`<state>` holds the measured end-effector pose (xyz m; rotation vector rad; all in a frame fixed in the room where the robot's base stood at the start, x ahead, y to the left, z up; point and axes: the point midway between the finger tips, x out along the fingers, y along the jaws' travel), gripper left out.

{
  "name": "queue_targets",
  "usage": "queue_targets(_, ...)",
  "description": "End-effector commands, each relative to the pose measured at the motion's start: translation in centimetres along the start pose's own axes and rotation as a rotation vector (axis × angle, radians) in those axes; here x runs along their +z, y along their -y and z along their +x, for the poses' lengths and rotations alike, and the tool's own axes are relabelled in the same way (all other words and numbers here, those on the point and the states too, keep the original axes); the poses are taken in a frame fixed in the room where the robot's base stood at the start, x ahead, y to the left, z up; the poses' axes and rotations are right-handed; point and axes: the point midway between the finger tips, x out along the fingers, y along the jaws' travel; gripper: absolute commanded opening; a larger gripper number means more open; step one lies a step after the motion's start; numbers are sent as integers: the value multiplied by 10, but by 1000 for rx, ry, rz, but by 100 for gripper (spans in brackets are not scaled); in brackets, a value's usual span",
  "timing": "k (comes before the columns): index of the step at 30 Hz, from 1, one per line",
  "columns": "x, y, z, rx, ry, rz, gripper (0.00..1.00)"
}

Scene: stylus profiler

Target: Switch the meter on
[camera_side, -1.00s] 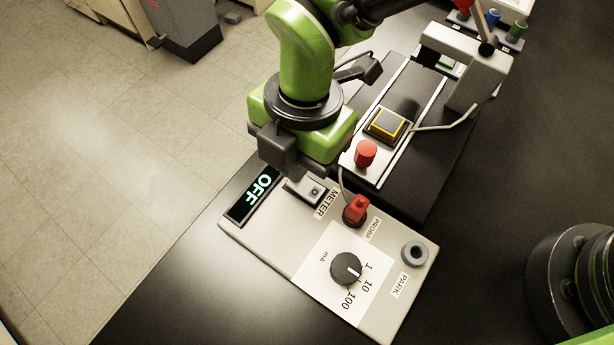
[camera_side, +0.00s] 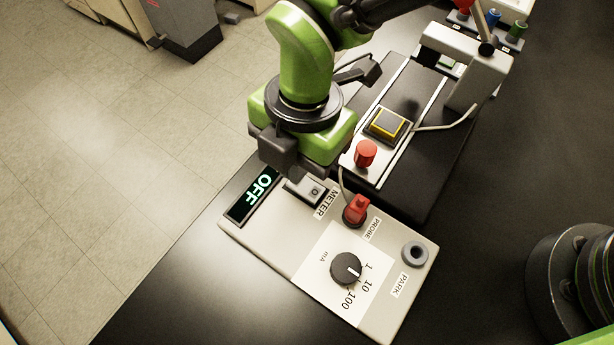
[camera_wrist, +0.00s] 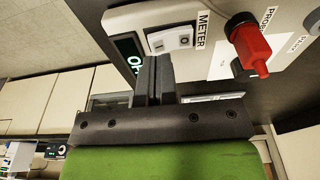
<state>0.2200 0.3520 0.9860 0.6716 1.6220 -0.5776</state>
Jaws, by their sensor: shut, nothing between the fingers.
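The meter panel (camera_side: 275,240) is a light grey box with a display (camera_side: 254,196) that reads OFF. The METER rocker switch (camera_side: 316,191) sits beside the display; one end, marked with a circle, shows in the side view. In the wrist view the switch (camera_wrist: 180,37) lies just beyond the fingertips. My gripper (camera_wrist: 153,62) is shut and empty, with its fingertips at the near edge of the switch. I cannot tell whether they touch it. In the side view the wrist and gripper body hide the fingertips.
A red plug (camera_side: 356,207) stands in the PROBE socket close to the switch. A black range knob (camera_side: 346,268) and the empty PARK socket (camera_side: 415,253) are further along the panel. Behind are a red knob (camera_side: 365,153) and a yellow-rimmed button (camera_side: 387,125).

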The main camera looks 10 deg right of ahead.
Motion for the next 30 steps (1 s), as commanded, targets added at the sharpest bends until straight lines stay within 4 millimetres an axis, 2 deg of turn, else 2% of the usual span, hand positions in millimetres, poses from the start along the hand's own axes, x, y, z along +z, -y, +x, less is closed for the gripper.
queue_targets(30, 2, 0, 15, 0, 0, 0, 0)
